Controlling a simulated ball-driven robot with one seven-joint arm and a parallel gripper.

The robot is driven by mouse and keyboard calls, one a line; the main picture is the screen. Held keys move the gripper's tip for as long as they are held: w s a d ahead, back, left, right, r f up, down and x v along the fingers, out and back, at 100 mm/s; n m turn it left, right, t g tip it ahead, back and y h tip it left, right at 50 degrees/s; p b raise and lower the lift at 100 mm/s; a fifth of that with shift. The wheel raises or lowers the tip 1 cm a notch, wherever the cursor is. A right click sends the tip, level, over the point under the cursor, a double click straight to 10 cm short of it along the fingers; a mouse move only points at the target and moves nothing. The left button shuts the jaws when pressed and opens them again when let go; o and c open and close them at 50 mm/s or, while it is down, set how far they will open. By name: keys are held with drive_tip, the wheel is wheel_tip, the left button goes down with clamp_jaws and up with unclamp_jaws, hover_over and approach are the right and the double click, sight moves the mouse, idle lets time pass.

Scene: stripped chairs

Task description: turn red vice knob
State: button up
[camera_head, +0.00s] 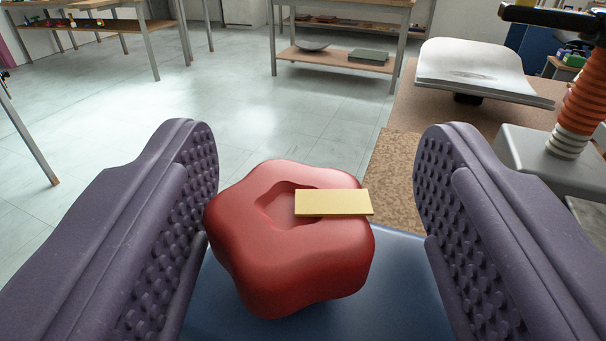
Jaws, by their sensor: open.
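The red vice knob (290,265) is a rounded, lobed knob with a recess in its top. A flat yellow bar (333,203) lies across the top, from the recess out past the right edge. My gripper (317,200) is open, with one purple studded finger on each side of the knob. The left finger is at or very close to the knob's left side; I cannot tell if they touch. A clear gap separates the knob from the right finger. A blue surface (405,290) shows beneath the knob; its lower part is cut off by the frame.
A brown speckled worktop (393,180) lies behind on the right. On it are a white padded piece (470,70) and a grey block with an orange ribbed column (578,105). Tables with shelves (340,60) stand far back. The tiled floor (220,95) at left is open.

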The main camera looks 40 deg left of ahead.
sight(326, 214)
idle(0.3)
wheel_tip(326, 214, up, 4)
drive_tip(key=shift+d+r+p, duration=0.1)
drive_tip(key=shift+p, duration=1.15)
drive_tip(key=s+a+p, duration=0.2)
drive_tip(key=s, duration=0.5)
drive_tip(key=s+a+p, duration=0.2)
drive_tip(key=s, duration=0.6)
drive_tip(key=shift+s+a+r, duration=0.2)
drive_tip(key=shift+a+r, duration=0.1)
drive_tip(key=shift+r, duration=0.1)
drive_tip(key=shift+w, duration=0.1)
